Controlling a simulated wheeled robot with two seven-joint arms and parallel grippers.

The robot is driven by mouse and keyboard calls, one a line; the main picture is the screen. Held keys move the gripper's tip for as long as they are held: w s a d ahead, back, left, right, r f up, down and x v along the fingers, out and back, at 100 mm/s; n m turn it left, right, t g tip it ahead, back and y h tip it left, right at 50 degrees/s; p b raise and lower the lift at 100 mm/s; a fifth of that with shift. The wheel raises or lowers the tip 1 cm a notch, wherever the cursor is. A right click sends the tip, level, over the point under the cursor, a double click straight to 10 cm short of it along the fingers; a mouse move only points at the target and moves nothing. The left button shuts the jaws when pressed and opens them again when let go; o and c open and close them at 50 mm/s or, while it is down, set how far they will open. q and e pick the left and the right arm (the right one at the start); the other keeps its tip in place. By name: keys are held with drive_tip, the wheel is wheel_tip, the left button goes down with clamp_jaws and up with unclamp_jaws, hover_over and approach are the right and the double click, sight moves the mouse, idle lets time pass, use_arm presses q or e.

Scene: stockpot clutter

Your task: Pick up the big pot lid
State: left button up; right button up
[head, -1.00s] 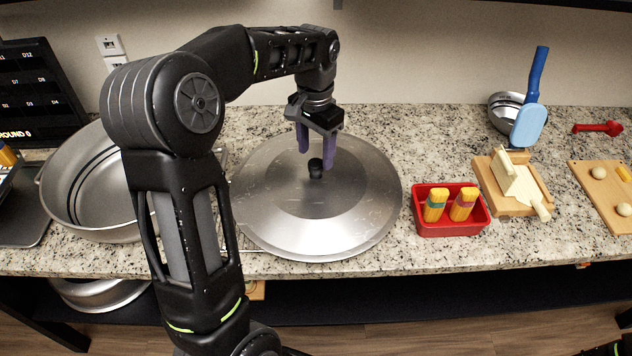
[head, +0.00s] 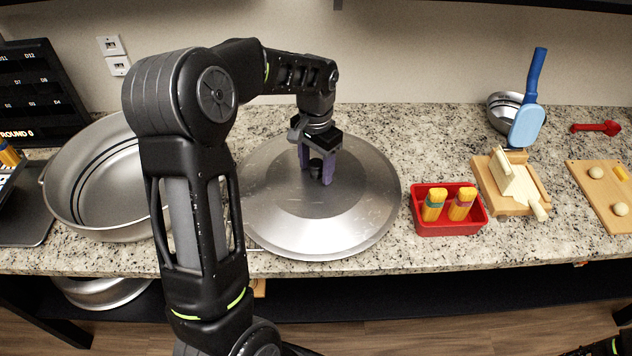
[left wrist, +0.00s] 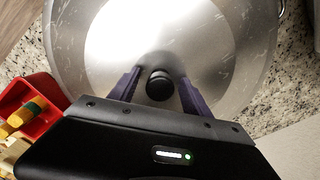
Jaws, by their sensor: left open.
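The big pot lid (head: 345,225) is a wide silver metal disc lying on the granite counter. Its black knob (head: 315,166) stands at the middle and also shows in the left wrist view (left wrist: 159,86). My left gripper (head: 318,172) is low over the lid, open, with one purple finger on each side of the knob. In the left wrist view the fingers (left wrist: 157,92) have gaps to the knob on both sides. My right gripper is not in view; only a bit of dark arm shows at the bottom right corner.
A big steel pot (head: 85,215) stands left of the lid, partly behind my left arm.

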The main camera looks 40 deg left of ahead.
use_arm(q)
drive_tip(key=shift+c, duration=0.4)
clamp_jaws()
drive_tip(key=shift+r, duration=0.1)
idle(0.9)
